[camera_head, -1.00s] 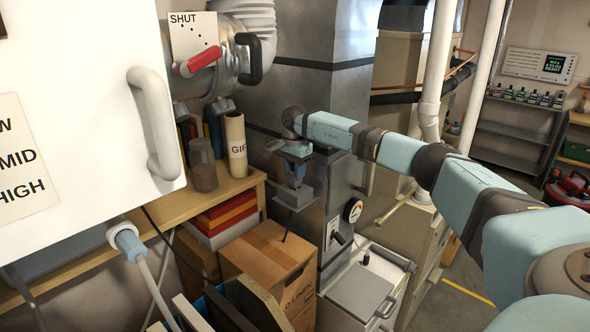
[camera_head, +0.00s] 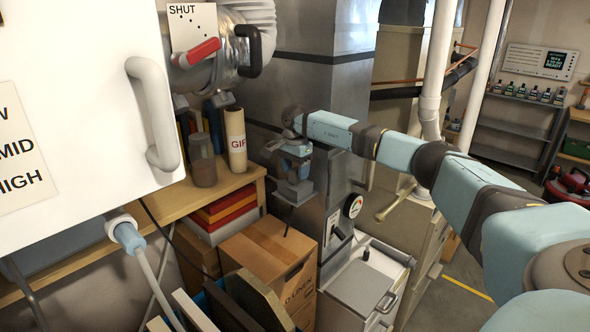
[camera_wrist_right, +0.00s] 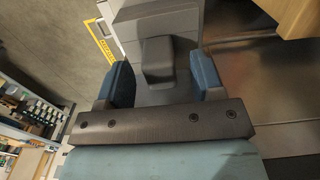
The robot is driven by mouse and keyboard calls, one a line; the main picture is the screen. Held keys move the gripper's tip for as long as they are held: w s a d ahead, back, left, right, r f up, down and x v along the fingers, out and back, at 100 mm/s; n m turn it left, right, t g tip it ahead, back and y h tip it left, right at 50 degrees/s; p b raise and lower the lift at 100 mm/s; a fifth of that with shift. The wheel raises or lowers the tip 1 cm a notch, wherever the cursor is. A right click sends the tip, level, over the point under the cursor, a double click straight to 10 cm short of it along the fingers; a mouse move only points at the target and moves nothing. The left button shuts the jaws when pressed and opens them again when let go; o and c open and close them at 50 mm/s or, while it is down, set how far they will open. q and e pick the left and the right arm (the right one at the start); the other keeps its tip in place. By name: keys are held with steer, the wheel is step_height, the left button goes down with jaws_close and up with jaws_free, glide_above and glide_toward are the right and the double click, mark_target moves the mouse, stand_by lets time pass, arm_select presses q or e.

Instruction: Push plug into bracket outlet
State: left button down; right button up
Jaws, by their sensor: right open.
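My right gripper (camera_head: 297,168) is in front of the grey metal cabinet, over a small grey bracket (camera_head: 282,200) that juts out from it. A grey block, seemingly the plug (camera_head: 297,189), sits at the bracket just below the fingers. A dark cord hangs beneath. In the right wrist view the blue fingers (camera_wrist_right: 162,84) are open, one on each side of a grey block (camera_wrist_right: 157,58), with visible space beside it. The outlet opening is hidden, and I cannot tell how deep the plug sits. My left gripper is not in view.
A wooden shelf (camera_head: 215,203) with a rolled paper tube (camera_head: 236,140) and a jar stands left of the gripper. A cardboard box (camera_head: 267,255) is below. A white panel with a big handle (camera_head: 155,115) fills the left. A red-handled duct valve (camera_head: 197,54) is above.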

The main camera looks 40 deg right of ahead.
steer(key=shift+r, duration=0.1)
steer(key=shift+r+p, duration=0.9)
steer(key=shift+r, duration=0.4)
steer(key=shift+r+p, duration=0.5)
steer(key=shift+r, duration=2.15)
steer(key=shift+f, duration=0.1)
